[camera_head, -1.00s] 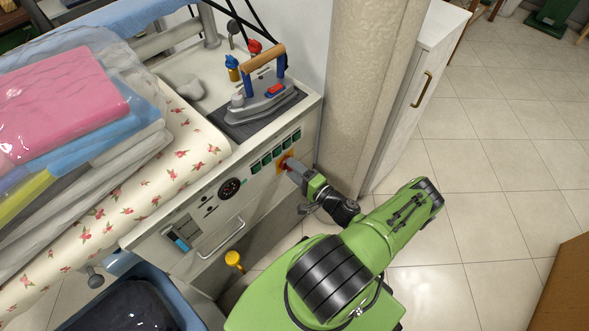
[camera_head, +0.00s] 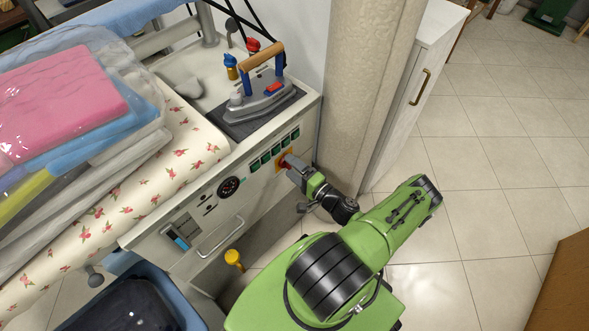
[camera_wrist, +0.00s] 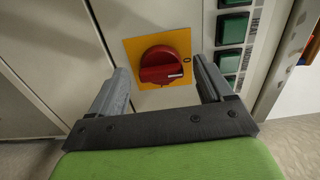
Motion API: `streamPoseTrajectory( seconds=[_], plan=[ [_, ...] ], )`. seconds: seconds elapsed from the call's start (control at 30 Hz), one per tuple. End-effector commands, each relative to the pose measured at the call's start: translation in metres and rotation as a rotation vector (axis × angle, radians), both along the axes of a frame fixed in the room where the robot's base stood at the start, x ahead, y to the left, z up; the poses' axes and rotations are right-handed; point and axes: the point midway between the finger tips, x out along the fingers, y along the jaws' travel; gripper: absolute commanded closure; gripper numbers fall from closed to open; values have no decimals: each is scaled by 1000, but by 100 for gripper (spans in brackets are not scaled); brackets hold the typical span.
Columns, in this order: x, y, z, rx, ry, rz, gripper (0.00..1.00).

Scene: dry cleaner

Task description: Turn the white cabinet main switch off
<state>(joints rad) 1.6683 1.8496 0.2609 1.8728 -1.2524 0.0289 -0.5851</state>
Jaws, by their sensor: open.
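The main switch (camera_wrist: 162,65) is a red rotary knob on a yellow square plate (camera_wrist: 133,45) on the white cabinet front (camera_head: 257,190). In the wrist view its white pointer mark lies to the right and a "0" shows at the plate's right side. My gripper (camera_wrist: 157,80) is open, with one finger on each side of the knob and a gap to both.
Green buttons (camera_wrist: 232,28) sit just right of the switch. A gauge (camera_head: 229,187) and a handle (camera_head: 221,238) are farther left on the front. An iron (camera_head: 264,95) stands on top. A beige column (camera_head: 365,90) stands close on the right.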

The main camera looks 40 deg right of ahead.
Motion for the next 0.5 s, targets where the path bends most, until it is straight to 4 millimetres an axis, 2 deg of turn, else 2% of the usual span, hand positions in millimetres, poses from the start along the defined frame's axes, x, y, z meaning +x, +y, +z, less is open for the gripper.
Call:
streamPoseTrajectory(
  seconds=[0.07, 0.17, 0.5],
  plan=[
    [-3, 0, 0, 0, 0, -1, 20],
    [-19, -2, 1, 1, 2, -3, 20],
    [-114, -4, 1, -2, 3, -5, 20]
  ],
)
